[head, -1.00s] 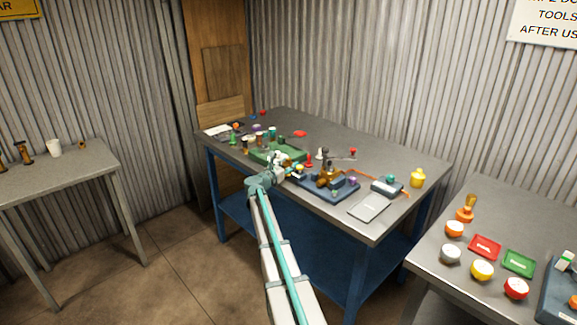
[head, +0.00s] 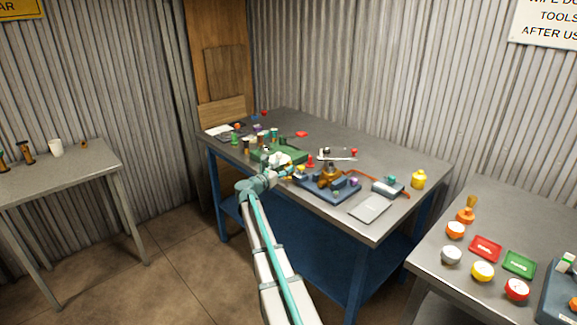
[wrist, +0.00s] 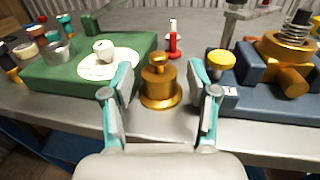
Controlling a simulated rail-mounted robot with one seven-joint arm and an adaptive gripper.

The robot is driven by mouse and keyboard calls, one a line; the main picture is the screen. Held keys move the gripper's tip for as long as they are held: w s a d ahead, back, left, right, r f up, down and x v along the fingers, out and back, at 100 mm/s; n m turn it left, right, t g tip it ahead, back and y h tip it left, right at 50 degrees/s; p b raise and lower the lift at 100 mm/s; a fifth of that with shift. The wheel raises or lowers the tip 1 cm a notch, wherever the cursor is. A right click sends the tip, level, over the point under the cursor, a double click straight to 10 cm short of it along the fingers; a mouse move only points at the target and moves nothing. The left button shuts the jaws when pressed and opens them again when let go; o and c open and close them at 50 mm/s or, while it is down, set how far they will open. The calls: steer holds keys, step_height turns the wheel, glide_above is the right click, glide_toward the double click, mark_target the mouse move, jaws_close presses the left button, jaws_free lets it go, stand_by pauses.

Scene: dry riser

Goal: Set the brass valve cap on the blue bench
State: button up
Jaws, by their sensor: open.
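The brass valve cap (wrist: 160,84), a gold knobbed piece with a flared base, stands upright on the grey top of the blue bench (head: 395,155) in the wrist view. It sits between a green block and a dark blue fixture. My gripper (wrist: 163,100) is open, with one finger on each side of the cap; I cannot tell whether either finger touches it. In the head view my gripper (head: 283,172) is over the bench's near edge, and I cannot make out the cap there.
Close left is the green block (wrist: 60,82) with a white disc on top. Close right is the blue fixture (wrist: 255,103) with a yellow knob (wrist: 220,62) and brass valve. A red piece (wrist: 173,45) stands behind. A second table (head: 520,220) is at right.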

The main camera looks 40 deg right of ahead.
steer(key=v, duration=0.7)
steer(key=w+a+f+n+t+y, duration=0.3)
steer(key=a+f+n+t+y, duration=0.55)
steer(key=a+f+n, duration=0.85)
steer(key=s+a+f+n+g+y, duration=0.1)
steer(key=s+a+f+n+y, duration=0.35)
steer(key=a+f+n, duration=0.45)
steer(key=s+a+f+n+g+y, duration=0.2)
steer(key=s+a+f+n+y, duration=0.2)
steer(key=s+a+f+n, duration=0.55)
steer(key=s+a+f+n+g+y, duration=0.1)
steer(key=s+a+f+n+g, duration=0.25)
steer(key=s+f, duration=0.6)
steer(key=s+a+f+n+g+y, duration=0.25)
steer(key=s+f+g, duration=0.3)
steer(key=s, duration=0.65)
steer(key=s+d+n+g+h, duration=0.1)
steer(key=s+n+g+h, duration=0.2)
steer(key=s, duration=2.4)
steer(key=f+n+g, duration=0.1)
steer(key=n+g, duration=0.4)
steer(key=n, duration=0.1)
steer(key=shift+d+b, duration=0.15)
steer(key=shift+b, duration=0.25)
